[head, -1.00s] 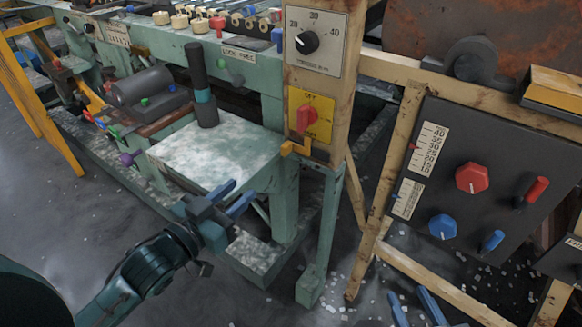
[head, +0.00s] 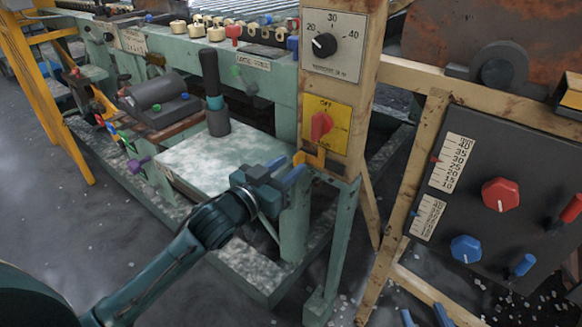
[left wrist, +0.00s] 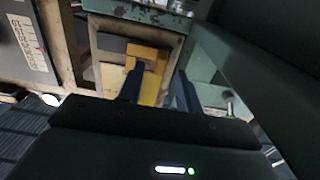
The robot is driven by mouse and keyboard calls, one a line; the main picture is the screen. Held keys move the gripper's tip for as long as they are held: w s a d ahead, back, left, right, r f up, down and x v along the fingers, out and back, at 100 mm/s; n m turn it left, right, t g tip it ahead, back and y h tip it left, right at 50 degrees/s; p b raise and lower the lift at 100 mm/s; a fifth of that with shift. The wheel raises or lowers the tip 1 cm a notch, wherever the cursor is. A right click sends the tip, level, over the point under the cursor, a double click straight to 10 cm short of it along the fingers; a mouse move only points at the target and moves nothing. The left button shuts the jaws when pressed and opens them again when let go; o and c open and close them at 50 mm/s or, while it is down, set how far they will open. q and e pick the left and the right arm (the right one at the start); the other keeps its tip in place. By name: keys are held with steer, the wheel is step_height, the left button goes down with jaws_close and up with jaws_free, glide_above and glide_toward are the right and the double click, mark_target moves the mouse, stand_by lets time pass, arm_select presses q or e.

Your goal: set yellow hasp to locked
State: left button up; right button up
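The yellow hasp (head: 318,158) is a small bracket on the wooden post, just below the yellow panel with the red knob (head: 321,125). It also shows in the left wrist view (left wrist: 148,53), ahead of the fingertips and partly hidden by the left finger. My left gripper (head: 285,168) is open, with its two blue fingers pointing at the hasp. The fingertips are very close to it; I cannot tell if they touch. My right gripper (head: 425,315) is at the bottom edge, low and away from the hasp, with its fingers apart.
A mottled green-white table (head: 215,160) with a dark upright cylinder stands left of the post. A black dial (head: 324,45) sits above the yellow panel. A dark control board (head: 500,225) with red and blue knobs stands to the right.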

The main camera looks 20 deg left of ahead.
arm_select(q)
steer(key=shift+x, duration=0.95)
jaws_close()
